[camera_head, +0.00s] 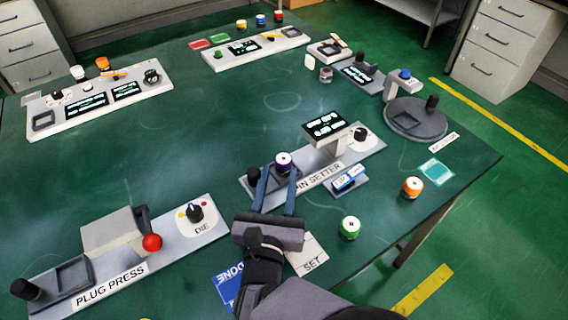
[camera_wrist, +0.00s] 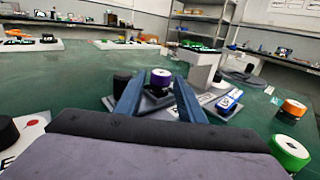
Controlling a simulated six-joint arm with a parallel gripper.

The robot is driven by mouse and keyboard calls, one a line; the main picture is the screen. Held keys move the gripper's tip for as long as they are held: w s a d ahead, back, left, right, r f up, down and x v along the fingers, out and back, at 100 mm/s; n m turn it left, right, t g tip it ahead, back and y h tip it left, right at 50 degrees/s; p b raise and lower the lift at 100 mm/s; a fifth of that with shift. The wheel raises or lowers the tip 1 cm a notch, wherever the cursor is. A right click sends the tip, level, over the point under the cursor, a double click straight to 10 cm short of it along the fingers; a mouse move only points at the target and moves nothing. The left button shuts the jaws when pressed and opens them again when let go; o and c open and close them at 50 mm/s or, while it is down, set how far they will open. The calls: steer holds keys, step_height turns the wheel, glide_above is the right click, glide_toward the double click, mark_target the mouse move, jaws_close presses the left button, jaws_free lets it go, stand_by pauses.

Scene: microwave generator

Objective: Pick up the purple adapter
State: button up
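The purple adapter (camera_head: 284,162) is a short cylinder with a white top and a purple band. It stands upright on the pin setter station (camera_head: 330,174), toward its left end. In the wrist view the purple adapter (camera_wrist: 161,77) shows just beyond and between my two fingers. My gripper (camera_head: 277,182) is open, with its blue fingers spread and pointing at the adapter. In the wrist view my gripper (camera_wrist: 158,90) has nothing visible between its fingers on the near side. I cannot tell whether the fingertips flank the adapter or stop short of it.
A green adapter (camera_head: 350,227) and an orange adapter (camera_head: 413,187) stand on the table to the right. A blue-and-white block (camera_head: 348,179) lies near the station's front. The station's display (camera_head: 326,125) rises behind. The plug press (camera_head: 122,250) is at left.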

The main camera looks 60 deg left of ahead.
mark_target(282, 166)
steer(key=shift+p+x, duration=0.45)
steer(key=shift+x, duration=2.6)
steer(key=shift+w+d+f, duration=0.1)
jaws_close()
step_height(282, 166, up, 10)
steer(key=shift+r, duration=0.1)
